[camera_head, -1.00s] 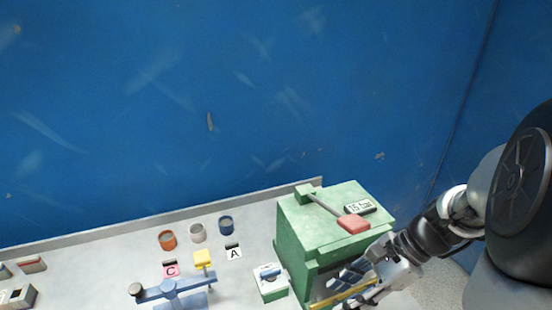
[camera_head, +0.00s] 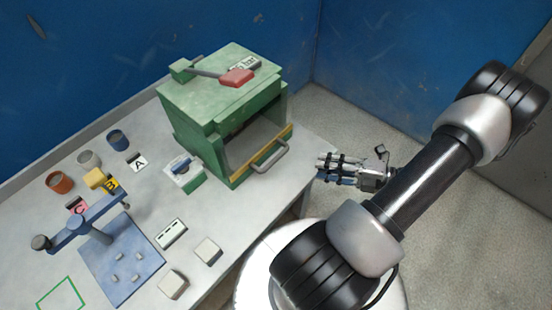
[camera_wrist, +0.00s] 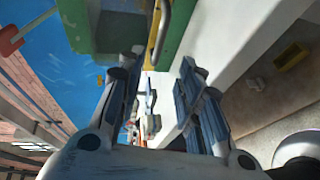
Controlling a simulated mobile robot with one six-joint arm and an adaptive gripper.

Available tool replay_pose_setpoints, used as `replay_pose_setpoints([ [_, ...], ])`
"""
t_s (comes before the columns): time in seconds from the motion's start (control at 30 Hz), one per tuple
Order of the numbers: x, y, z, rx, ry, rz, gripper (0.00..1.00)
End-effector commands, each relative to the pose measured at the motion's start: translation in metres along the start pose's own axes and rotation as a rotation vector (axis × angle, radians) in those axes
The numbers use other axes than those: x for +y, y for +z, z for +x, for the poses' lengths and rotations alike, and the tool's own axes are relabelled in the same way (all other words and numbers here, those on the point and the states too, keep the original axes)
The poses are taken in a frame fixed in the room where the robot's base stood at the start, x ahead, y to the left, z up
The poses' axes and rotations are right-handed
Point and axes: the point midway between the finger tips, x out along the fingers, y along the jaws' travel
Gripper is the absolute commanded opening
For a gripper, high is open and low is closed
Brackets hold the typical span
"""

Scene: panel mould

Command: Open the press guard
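The green press (camera_head: 220,100) stands at the right end of the bench, with a red-ended lever (camera_head: 236,77) on top. Its front shows a grey guard panel (camera_head: 250,145) with a yellow strip along the lower edge. The guard appears down, covering the front. A grey U-shaped handle (camera_head: 270,158) sticks out from the strip. My gripper (camera_head: 328,166) is right of the handle, clear of it, beyond the bench edge. In the wrist view my gripper (camera_wrist: 158,75) has its fingers apart with nothing between them; the handle (camera_wrist: 163,30) is ahead, near the top.
A small box with a blue switch (camera_head: 183,172) sits left of the press. Three cups, including a blue one (camera_head: 118,140), stand near the wall. A blue fixture (camera_head: 122,262) and pale blocks, one here (camera_head: 207,251), are nearer. The floor right of the bench is clear.

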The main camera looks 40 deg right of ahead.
Motion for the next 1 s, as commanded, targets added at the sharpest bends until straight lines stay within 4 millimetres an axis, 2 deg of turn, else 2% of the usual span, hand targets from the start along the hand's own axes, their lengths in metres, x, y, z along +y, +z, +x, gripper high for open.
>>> replay_pose_setpoints([
  [0.4,-0.002,-0.002,0.093,0.009,-0.002,-0.001,0.33],
  [0.6,-0.002,-0.002,0.129,0.007,-0.002,-0.002,0.33],
  [0.8,-0.001,-0.001,0.148,0.004,-0.002,-0.004,0.33],
  [1.0,0.0,-0.001,0.151,0.003,-0.002,-0.004,0.33],
])
